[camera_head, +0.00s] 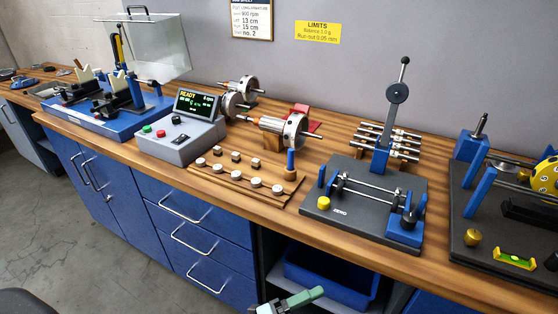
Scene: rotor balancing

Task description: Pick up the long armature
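Two armatures with silver discs rest on supports toward the back of the bench. The front armature (296,130) has an orange-copper section and a shaft reaching left; a wooden support is under it. The rear armature (231,103) shows two discs and partly sits behind the ready-display box. The front one looks longer, but no label confirms which is the long armature. One gripper with green fingers (305,298), apparently my left, is low at the bottom edge, below the bench front and well away from both armatures. Whether its fingers are apart is unclear. My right gripper is not in view.
A grey control box (180,142) stands left of the armatures. A wooden board with small weights (240,180) lies in front. A dark balancing stand (345,222) is on the right, with silver shafts on a rack (390,140) behind. An open shelf is below.

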